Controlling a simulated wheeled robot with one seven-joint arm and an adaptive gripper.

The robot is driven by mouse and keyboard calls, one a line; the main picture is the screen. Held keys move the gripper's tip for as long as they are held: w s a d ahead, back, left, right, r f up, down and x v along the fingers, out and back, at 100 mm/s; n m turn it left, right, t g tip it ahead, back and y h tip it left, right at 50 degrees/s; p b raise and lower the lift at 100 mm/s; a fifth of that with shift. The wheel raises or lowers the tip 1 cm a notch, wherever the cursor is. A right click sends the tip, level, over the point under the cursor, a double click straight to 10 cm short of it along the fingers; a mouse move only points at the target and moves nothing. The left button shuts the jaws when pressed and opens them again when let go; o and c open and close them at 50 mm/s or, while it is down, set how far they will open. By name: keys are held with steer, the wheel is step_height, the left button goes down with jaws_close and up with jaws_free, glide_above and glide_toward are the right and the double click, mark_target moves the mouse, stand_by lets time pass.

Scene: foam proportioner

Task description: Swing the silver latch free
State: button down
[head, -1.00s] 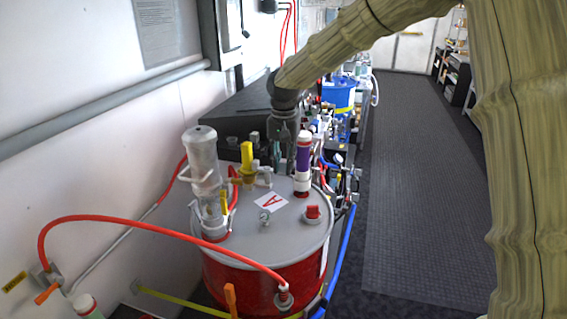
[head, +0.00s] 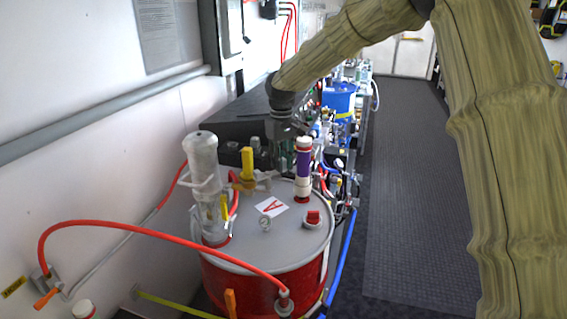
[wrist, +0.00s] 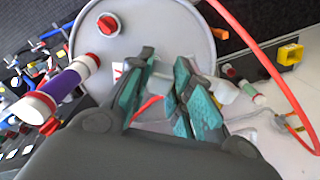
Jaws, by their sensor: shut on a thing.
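My gripper (wrist: 166,102) shows in the wrist view with its two teal-padded fingers closed around a small silver-grey piece (wrist: 162,83), which looks like the silver latch. The fingers hide much of it. In the head view my gripper (head: 287,150) is pointed down at the far edge of the red drum (head: 262,285), behind its grey lid. The latch cannot be made out clearly there. A yellow-handled valve (head: 247,162) with a silver fitting stands just left of my gripper. A white and purple cylinder (head: 303,172) stands just right of it.
A red hose (head: 150,226) arcs across the front left. Crowded equipment stands behind the drum. The dark floor (head: 415,200) at right is clear.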

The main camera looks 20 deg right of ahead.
steer(key=shift+w+a+n, duration=0.15)
steer(key=shift+w+n, duration=0.2)
steer(key=shift+n, duration=0.45)
steer(key=shift+w+a+n, duration=0.15)
steer(key=shift+w+n, duration=0.15)
steer(key=shift+n, duration=0.5)
steer(key=c, duration=1.3)
jaws_free()
step_height(320, 180, up, 12)
steer(key=shift+f, duration=0.1)
